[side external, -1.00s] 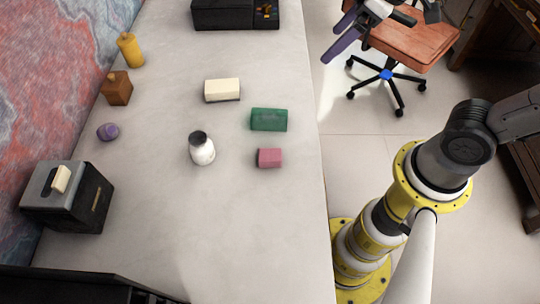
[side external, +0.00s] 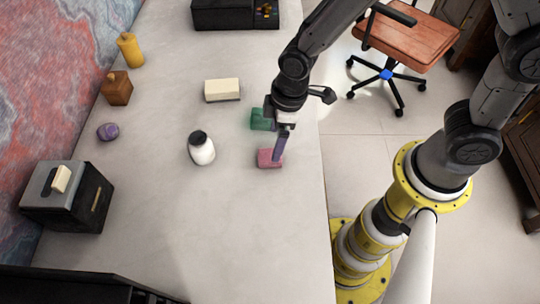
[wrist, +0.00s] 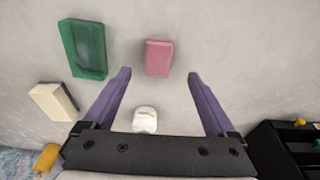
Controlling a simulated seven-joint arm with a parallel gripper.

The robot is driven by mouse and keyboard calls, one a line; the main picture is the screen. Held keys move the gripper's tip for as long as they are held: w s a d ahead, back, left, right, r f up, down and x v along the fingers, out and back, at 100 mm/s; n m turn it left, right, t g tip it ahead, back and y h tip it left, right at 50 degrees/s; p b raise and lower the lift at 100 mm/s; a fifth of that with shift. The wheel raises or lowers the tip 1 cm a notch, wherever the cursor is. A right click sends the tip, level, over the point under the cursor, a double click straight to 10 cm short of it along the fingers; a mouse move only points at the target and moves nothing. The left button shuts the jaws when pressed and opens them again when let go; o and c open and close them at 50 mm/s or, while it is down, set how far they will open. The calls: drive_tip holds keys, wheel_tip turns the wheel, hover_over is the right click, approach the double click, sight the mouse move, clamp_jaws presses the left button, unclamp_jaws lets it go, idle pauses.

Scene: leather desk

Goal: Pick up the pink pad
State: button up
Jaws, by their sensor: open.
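The pink pad (side external: 266,159) is a small block lying on the pale desk, and it also shows in the wrist view (wrist: 158,57), top centre. My gripper (side external: 277,160) has purple fingers and hangs over the desk right by the pad in the side view, partly covering its right end. In the wrist view my gripper (wrist: 158,75) is open and empty, with the pad just beyond the fingertips, roughly midway between them. No contact with the pad is clear.
A green block (side external: 260,119) lies close behind the pad, partly hidden by my gripper. A cream block (side external: 222,90) and a white bottle with a dark cap (side external: 202,150) stand to the left. A black box (side external: 70,198) is farther left. Desk in front of the pad is clear.

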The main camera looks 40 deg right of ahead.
sight(269, 154)
drive_tip(key=shift+w+a+f, duration=0.1)
drive_tip(key=shift+w+f, duration=0.05)
drive_tip(key=shift+f, duration=0.9)
drive_tip(key=shift+w+a+f, duration=0.15)
drive_tip(key=shift+w+f, duration=0.05)
drive_tip(key=shift+f, duration=0.8)
drive_tip(key=shift+w+a+f, duration=0.1)
drive_tip(key=shift+w+f, duration=0.05)
drive_tip(key=shift+f, duration=0.9)
drive_tip(key=c, duration=1.4)
drive_tip(key=shift+c, duration=0.2)
drive_tip(key=shift+r, duration=0.1)
drive_tip(key=shift+r, duration=0.55)
drive_tip(key=s+d+r, duration=0.7)
drive_tip(key=s+r, duration=0.4)
drive_tip(key=s, duration=0.1)
drive_tip(key=shift+r, duration=0.35)
drive_tip(key=shift+s, duration=0.1)
